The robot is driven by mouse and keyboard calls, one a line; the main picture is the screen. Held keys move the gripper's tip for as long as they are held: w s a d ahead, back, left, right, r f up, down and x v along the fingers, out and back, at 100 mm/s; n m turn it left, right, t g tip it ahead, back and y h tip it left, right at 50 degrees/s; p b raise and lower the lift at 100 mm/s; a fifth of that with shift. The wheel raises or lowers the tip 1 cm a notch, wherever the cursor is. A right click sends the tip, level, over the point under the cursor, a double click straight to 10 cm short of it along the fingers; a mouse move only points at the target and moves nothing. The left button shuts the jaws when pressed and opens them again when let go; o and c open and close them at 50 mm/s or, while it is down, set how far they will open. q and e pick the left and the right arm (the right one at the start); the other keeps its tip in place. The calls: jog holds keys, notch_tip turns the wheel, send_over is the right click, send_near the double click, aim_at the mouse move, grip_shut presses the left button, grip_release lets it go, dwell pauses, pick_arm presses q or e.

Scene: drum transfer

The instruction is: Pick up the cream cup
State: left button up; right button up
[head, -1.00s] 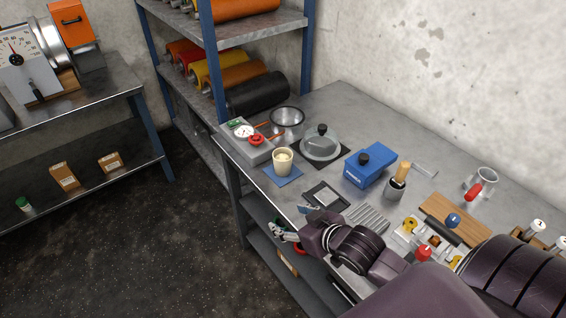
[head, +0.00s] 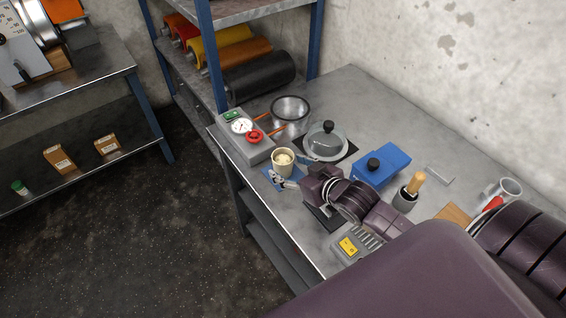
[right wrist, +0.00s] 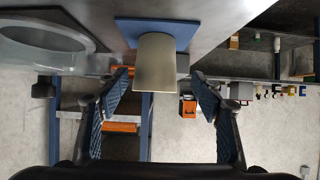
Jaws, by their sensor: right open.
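The cream cup (head: 283,165) stands upright on a blue mat (head: 271,179) near the table's front edge, with something pale inside. My right gripper (head: 288,181) is close beside the cup, on its near right side. In the right wrist view, the cup (right wrist: 155,76) appears upside down, hanging from the blue mat (right wrist: 157,31). There my right gripper (right wrist: 161,88) is open, its blue-padded fingers on either side of the cup in the picture, with gaps visible. My left gripper is not in view.
A grey gauge box (head: 246,138) stands left of the cup, with a metal pot (head: 290,112) behind. A glass-lidded dish (head: 326,142) and a blue box (head: 381,164) stand to the right. My forearm covers much of the table's right front.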

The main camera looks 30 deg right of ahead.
aim_at(278, 160)
jog(key=x, duration=0.1)
jog(key=p+x, duration=0.1)
jog(key=x, duration=0.1)
jog(key=shift+w+d+f, duration=0.15)
jog(key=shift+w+d, duration=0.1)
jog(key=shift+d, duration=0.05)
jog(key=shift+w+a+f, duration=0.15)
jog(key=shift+w+f, duration=0.25)
jog(key=shift+w, duration=0.15)
jog(key=c, duration=1.3)
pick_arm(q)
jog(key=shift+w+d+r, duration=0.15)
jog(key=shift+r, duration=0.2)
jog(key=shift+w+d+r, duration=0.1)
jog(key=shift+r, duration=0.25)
pick_arm(e)
jog(key=shift+c, duration=0.4)
jog(key=shift+r, duration=0.15)
